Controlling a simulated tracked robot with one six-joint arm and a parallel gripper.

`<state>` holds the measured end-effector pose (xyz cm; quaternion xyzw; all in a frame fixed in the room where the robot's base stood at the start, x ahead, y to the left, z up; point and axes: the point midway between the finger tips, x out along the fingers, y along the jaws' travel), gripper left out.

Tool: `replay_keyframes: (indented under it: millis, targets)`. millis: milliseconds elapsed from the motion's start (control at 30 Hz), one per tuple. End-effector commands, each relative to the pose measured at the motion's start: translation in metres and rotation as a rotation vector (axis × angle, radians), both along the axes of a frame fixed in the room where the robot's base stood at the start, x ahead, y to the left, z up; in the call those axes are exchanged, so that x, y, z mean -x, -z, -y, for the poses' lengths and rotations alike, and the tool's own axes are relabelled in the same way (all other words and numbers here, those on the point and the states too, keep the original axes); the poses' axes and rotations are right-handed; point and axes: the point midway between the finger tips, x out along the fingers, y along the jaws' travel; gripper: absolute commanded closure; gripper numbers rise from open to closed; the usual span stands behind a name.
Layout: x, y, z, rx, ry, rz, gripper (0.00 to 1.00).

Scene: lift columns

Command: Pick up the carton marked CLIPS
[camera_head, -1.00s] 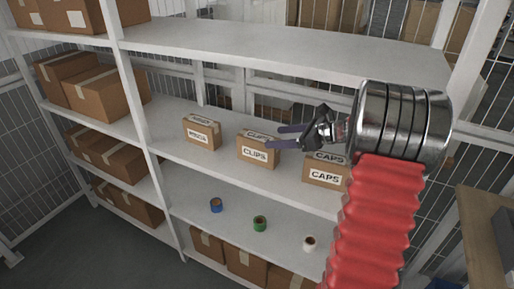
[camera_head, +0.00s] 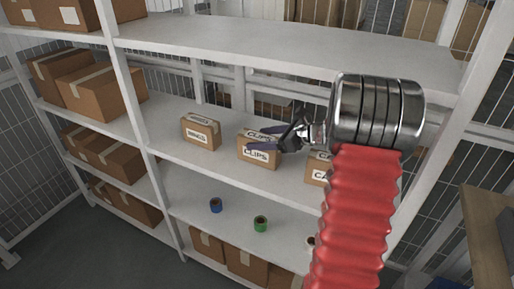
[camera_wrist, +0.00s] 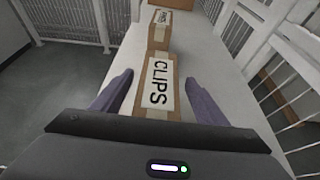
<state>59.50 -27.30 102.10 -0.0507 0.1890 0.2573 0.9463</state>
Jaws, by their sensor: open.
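The carton marked CLIPS (camera_head: 257,157) is a small brown box with white labels. It stands on the middle shelf (camera_head: 216,170) between two similar cartons. My gripper (camera_head: 262,144) is open, its two dark purple fingers reaching from the right over the top of this carton. In the wrist view the CLIPS carton (camera_wrist: 158,88) lies between the spread fingers (camera_wrist: 158,95), with gaps visible on both sides. The fingers and palm hide part of its top and near end.
A carton marked RINGS or similar (camera_head: 201,132) stands to the left. The CAPS carton (camera_head: 317,168) is to the right, partly hidden by my arm. An upper shelf (camera_head: 290,48) is above. Blue (camera_head: 216,205) and green (camera_head: 260,223) rolls lie on the shelf below.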

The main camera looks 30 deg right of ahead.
Motion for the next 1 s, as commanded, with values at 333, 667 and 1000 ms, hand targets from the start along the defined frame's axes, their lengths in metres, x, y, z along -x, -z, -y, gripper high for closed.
replay_keyframes:
  millis: [333,667,1000]
  targets:
    - [-0.0003,0.0041,0.0004,0.001,0.013,0.0,0.33]
    - [0.0008,0.004,0.0025,0.0,0.016,0.0,0.33]
    - [0.0011,0.0039,0.0031,0.001,0.017,0.0,0.57]
